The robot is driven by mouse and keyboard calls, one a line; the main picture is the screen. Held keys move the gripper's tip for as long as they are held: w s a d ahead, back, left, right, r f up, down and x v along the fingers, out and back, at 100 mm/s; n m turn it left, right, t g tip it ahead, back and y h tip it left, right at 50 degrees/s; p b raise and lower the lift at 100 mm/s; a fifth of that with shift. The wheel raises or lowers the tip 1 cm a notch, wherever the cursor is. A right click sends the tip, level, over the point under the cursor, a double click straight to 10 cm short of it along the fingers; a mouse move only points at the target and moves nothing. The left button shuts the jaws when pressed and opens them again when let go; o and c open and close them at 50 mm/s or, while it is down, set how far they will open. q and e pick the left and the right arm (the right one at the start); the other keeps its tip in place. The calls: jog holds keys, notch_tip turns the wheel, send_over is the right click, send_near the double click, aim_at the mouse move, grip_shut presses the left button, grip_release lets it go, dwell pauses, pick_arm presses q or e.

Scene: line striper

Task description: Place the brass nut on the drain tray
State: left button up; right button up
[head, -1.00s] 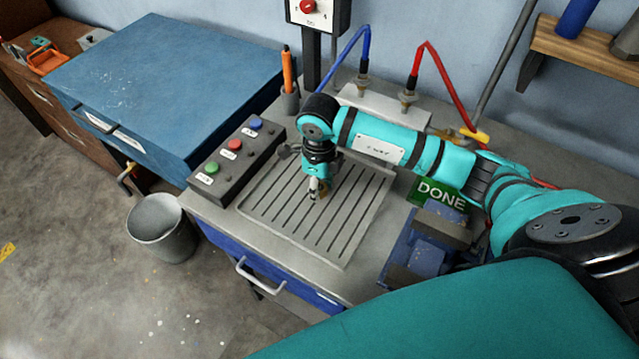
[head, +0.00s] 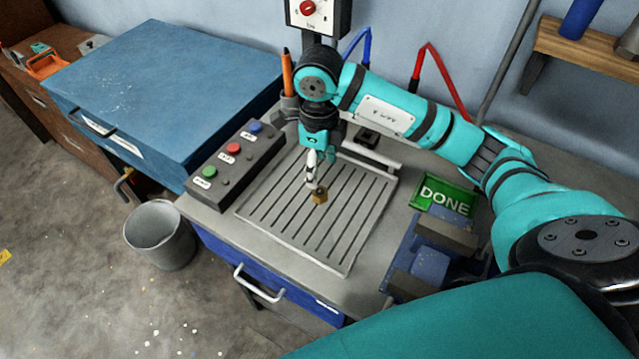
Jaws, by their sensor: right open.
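The brass nut (head: 319,196) is a small gold-brown piece resting on the ribbed grey drain tray (head: 283,228), near the tray's middle. My right gripper (head: 312,184) is open just above and slightly left of the nut, pointing down. The nut shows clear of the fingers, though the fingertips appear close to it and I cannot tell whether they touch. My right arm reaches in from the right over the back of the tray. My left gripper is not in view.
A button box (head: 235,160) stands left of the tray. A blue vise (head: 432,262) and a green DONE sign (head: 446,196) are at the right. A pen holder (head: 289,105) is behind. A bin (head: 160,236) stands on the floor at left.

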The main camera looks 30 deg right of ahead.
jog(key=shift+r, duration=1.7)
dwell(0.9)
